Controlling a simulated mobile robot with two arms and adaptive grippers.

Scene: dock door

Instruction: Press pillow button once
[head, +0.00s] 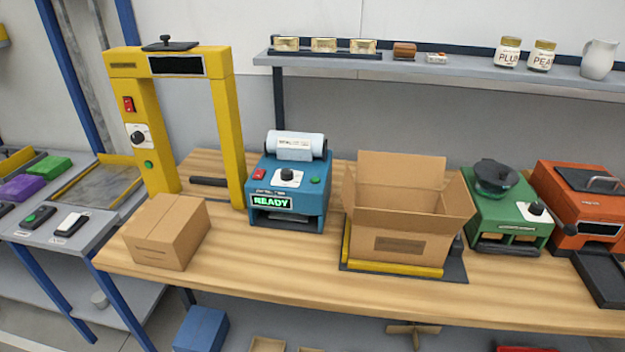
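No label that I can read says "pillow". A blue machine (318,190) with a white roll (296,146) on top stands mid-table. Its front has a red switch (259,174), a dark knob (287,175) and a lit display (270,202) reading READY. On the grey side table at left, a dark control box (30,224) carries a green button (31,217). Beside it is another dark box with a white top (70,222). Their labels are too small to read, so I cannot tell which control is the pillow button. Neither gripper is in view.
A closed carton (165,235) stands by the yellow arch (240,130). An open, empty-looking carton (400,245) sits on a dark, yellow-edged base. Green (510,215) and orange (580,195) machines stand at right. A shelf (460,70) runs above. Bare wood lies before the blue machine.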

